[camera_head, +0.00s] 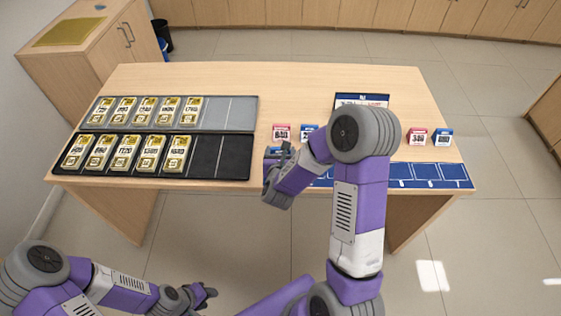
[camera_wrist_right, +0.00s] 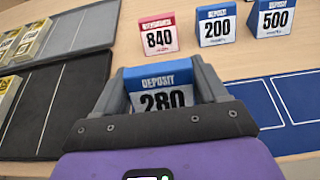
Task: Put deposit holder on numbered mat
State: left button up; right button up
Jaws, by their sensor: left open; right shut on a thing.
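A blue-and-white deposit holder marked 280 (camera_wrist_right: 162,99) is held between the fingers of my right gripper (camera_wrist_right: 160,84), which is shut on it. In the head view my right gripper (camera_head: 282,158) is over the front of the counter, left of the blue numbered mat (camera_head: 430,172); a bit of the held holder (camera_head: 272,151) shows there. The mat also shows at the right of the wrist view (camera_wrist_right: 252,101). Its left part is hidden behind my right arm in the head view. My left gripper (camera_head: 208,293) is open and empty, low in front of the counter.
A red 840 holder (camera_wrist_right: 158,36) and blue 200 (camera_wrist_right: 216,26) and 500 (camera_wrist_right: 272,19) holders stand behind. Red (camera_head: 417,136) and blue (camera_head: 443,137) holders stand at the right. A grey tray (camera_head: 240,112) and black tray (camera_head: 235,160) with gold-topped bundles lie left.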

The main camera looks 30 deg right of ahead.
notch_tip(320, 180, down, 4)
jog(key=shift+r+b, duration=0.2)
jog(key=shift+b, duration=0.35)
jog(key=shift+r, duration=0.1)
jog(key=o, duration=0.6)
jog(key=shift+f, duration=0.2)
jog(key=o, duration=0.5)
jog(key=shift+c, duration=0.2)
jog(key=shift+r, duration=0.15)
